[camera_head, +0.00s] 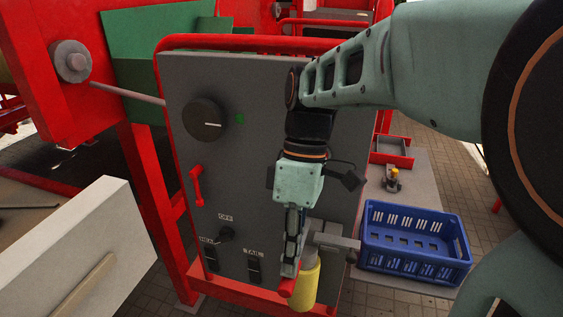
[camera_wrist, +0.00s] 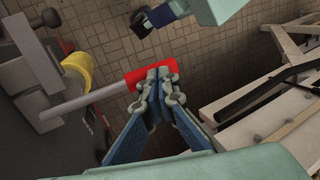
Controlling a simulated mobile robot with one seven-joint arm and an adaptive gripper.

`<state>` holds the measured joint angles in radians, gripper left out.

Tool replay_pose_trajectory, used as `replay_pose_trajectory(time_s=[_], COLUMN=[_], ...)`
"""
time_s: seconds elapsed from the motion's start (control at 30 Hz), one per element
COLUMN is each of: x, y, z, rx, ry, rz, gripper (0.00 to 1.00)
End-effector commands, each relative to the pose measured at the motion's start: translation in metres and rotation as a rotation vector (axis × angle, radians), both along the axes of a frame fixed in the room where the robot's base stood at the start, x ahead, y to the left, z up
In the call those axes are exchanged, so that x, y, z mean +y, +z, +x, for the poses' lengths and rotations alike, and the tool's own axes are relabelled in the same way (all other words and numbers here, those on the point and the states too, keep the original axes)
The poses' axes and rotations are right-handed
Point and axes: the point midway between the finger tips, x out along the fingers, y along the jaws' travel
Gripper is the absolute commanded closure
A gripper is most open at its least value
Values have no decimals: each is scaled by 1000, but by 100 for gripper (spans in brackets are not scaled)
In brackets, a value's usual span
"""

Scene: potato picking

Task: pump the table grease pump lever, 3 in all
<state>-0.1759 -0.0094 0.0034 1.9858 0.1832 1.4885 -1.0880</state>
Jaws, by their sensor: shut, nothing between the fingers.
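The grease pump has a yellow cylinder (camera_head: 306,287) under a grey head (camera_head: 332,243), low on the right of the grey panel. Its lever, a grey rod (camera_wrist: 91,103) with a red grip (camera_wrist: 135,77), reaches across the wrist view; in the head view the red grip (camera_head: 287,287) shows just below my fingers. My gripper (camera_head: 290,268) points down beside the pump. In the wrist view my closed fingertips (camera_wrist: 162,77) overlap the red grip, with nothing held between them. Whether they touch the grip is unclear. The far end of the grip is partly hidden by the fingers.
The grey control panel (camera_head: 262,175) carries a black knob (camera_head: 205,119), a red handle (camera_head: 197,186) and several labelled switches. A blue crate (camera_head: 414,268) stands right of the pump. A white box-like part (camera_head: 85,255) is at lower left. Red frame bars surround the panel.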

Motion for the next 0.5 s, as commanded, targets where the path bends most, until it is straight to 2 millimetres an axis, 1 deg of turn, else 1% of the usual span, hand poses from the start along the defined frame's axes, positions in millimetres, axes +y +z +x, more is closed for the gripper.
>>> replay_pose_trajectory(time_s=[0.1, 0.27, 0.4, 0.5], x=[0, 1, 0, 0], y=[-8, -13, -9, -2], z=[-1, -2, -1, 0], rx=[2, 1, 1, 1], ry=[0, 0, 0, 0], rz=[0, -1, -1, 0], gripper=[100, 100, 100, 100])
